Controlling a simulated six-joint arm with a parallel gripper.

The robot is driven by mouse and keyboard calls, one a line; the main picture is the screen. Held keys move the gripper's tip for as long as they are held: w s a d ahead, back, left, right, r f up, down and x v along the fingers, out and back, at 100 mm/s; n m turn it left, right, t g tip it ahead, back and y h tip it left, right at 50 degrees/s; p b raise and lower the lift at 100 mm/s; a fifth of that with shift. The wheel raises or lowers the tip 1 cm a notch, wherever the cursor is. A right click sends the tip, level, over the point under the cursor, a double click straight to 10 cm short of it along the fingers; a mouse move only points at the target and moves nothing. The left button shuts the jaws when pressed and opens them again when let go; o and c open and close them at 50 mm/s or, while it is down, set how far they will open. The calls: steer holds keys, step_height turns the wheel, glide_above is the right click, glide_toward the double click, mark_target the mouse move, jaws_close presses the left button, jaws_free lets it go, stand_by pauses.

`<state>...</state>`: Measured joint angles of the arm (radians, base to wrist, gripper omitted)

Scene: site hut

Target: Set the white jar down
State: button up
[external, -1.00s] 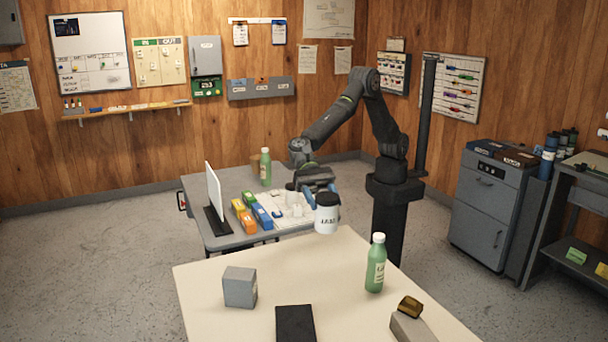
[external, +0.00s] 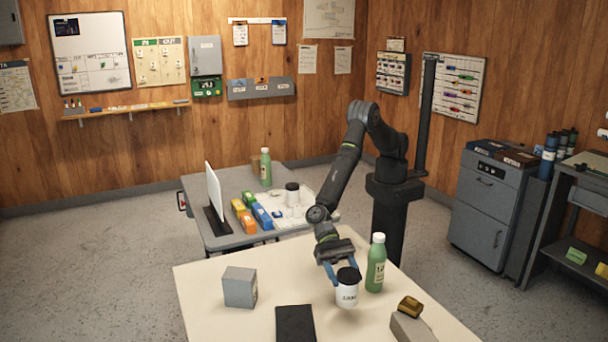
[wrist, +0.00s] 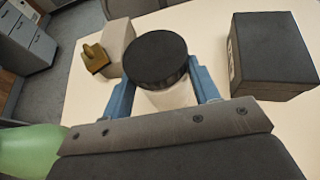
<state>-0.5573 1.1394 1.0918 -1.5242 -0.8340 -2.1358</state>
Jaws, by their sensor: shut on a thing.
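The white jar (external: 347,292) has a black lid and dark lettering on its side. My gripper (external: 345,272) is shut on it, with one blue finger on each side. The jar is upright over the cream table (external: 240,326), just left of a green bottle. I cannot tell whether its base touches the tabletop. In the wrist view the jar's black lid (wrist: 155,58) sits between the blue fingers (wrist: 163,90) and hides most of its body.
A green bottle (external: 375,264) stands close to the jar's right. A grey box (external: 240,287) is to the left, a black box (external: 295,323) at the front. Bare tabletop lies between the grey box and the jar.

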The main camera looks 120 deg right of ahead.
mark_target(348, 292)
steer(key=shift+s+a+f, duration=0.1)
steer(key=shift+a+f, duration=0.15)
steer(key=shift+a, duration=0.2)
steer(key=shift+s+a+f, duration=0.1)
steer(key=shift+a+f, duration=0.1)
steer(key=shift+a, duration=0.2)
steer(key=shift+f, duration=2)
steer(key=shift+f, duration=0.1)
steer(key=shift+f, duration=0.1)
steer(key=o, duration=1.3)
